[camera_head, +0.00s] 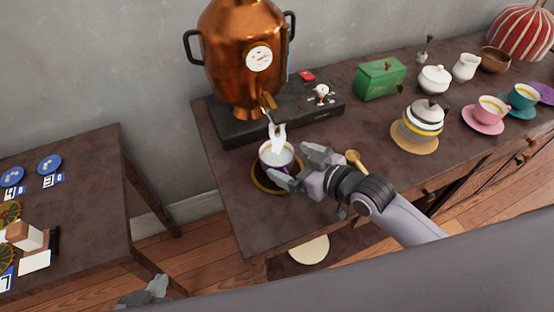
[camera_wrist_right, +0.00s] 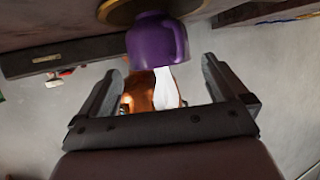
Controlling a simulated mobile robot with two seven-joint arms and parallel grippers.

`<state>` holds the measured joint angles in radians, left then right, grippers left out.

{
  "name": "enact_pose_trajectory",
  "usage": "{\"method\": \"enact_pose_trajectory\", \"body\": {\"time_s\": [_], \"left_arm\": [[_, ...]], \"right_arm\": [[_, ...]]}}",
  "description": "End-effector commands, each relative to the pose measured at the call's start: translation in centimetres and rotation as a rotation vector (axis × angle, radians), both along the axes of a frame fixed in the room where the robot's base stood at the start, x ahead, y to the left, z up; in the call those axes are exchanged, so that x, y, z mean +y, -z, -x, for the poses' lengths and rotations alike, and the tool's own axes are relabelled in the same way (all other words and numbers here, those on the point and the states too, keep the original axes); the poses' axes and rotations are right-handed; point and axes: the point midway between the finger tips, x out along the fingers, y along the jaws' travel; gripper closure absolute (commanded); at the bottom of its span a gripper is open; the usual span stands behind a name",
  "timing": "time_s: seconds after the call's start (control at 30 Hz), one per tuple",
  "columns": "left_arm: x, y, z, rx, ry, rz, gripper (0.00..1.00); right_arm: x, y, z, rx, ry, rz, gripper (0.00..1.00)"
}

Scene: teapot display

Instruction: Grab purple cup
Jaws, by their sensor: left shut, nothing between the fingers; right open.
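The purple cup (camera_head: 272,162) stands upright on a dark round mat with a gold rim (camera_head: 259,184), below the tap of the copper urn (camera_head: 245,75). It looks filled with something pale. My right gripper (camera_head: 300,167) is open at the cup's right side, its fingers pointing towards it. In the right wrist view, the purple cup (camera_wrist_right: 157,40) shows upside down, just beyond and between the open fingertips (camera_wrist_right: 162,70). No grip on it shows. My left gripper (camera_head: 152,290) is shut and empty, low at the bottom edge, far from the cup.
A white plume or stream (camera_head: 277,135) shows between tap and cup. A wooden spoon (camera_head: 355,160) lies behind my right wrist. The counter's front-left area is clear.

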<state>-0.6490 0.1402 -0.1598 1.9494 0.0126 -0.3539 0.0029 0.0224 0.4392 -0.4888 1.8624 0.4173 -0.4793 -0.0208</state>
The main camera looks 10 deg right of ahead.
Motion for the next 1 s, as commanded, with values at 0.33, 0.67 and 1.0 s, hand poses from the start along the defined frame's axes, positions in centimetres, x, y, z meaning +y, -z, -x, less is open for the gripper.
{"method": "enact_pose_trajectory", "body": {"time_s": [0.33, 0.67, 1.0], "left_arm": [[0.0, 0.1, 0.0, 0.001, 0.0, 0.0, 1.0], [0.0, 0.3, 0.0, 0.001, 0.0, 0.0, 1.0], [0.0, 0.3, 0.0, 0.001, -0.001, -0.001, 1.0]], "right_arm": [[1.8, 1.1, -2.9, 0.0, 0.0, -0.001, 0.0], [2.9, 2.1, -4.8, 0.0, 0.0, 0.001, 0.0], [2.9, 2.1, -4.8, 0.001, 0.0, 0.002, 0.46]]}}
